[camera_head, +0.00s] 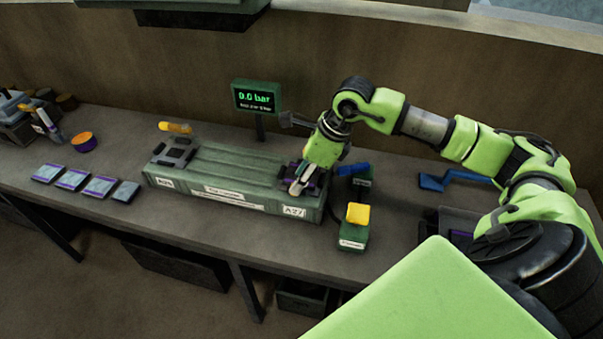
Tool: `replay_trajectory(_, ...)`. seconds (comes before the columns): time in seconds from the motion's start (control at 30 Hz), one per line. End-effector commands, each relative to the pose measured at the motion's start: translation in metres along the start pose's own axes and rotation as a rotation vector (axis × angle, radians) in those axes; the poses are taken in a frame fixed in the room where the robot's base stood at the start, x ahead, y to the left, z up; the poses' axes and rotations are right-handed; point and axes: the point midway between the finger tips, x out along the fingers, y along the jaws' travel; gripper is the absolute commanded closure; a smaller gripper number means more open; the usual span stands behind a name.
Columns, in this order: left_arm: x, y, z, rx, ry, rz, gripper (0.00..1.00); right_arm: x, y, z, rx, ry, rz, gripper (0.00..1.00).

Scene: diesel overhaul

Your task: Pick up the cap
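My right gripper (299,186) reaches in from the right and points down at the right end of a long green block (225,175) labelled A27. Its fingers are at a small dark and purple part (316,183) there. I cannot tell whether they are closed on it. No thing is clearly marked as the cap. A small round orange and purple piece (83,142) stands on the bench at the left, far from the gripper. It may be a cap, but it is too small to be sure. My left gripper is not in view.
A display (256,97) reading 0.0 bar stands behind the block. A green box with a yellow top (355,227) and a blue lever (352,170) stand to the right. Several flat tiles (73,180) lie at the left. A blue handle (447,179) lies farther right.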

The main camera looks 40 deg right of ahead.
Motion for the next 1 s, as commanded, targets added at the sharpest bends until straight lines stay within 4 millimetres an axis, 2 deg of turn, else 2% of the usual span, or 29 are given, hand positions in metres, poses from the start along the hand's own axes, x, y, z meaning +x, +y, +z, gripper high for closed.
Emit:
replay_trajectory(0.03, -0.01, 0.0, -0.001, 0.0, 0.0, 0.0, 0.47, 0.004, -0.001, 0.001, 0.002, 0.002, 0.005, 0.67)
replay_trajectory(0.2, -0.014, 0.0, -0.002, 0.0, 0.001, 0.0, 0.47, 0.026, -0.002, 0.0, 0.001, 0.001, 0.002, 0.67)
replay_trajectory(0.47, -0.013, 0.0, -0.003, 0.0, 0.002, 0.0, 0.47, 0.03, -0.002, 0.0, 0.0, -0.001, 0.0, 0.67)
replay_trajectory(0.6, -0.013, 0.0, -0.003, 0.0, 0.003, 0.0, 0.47, 0.03, -0.002, 0.0, 0.0, -0.001, 0.0, 1.0)
replay_trajectory(1.0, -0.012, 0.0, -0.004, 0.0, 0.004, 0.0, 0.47, 0.028, -0.003, 0.001, -0.001, -0.003, -0.002, 1.0)
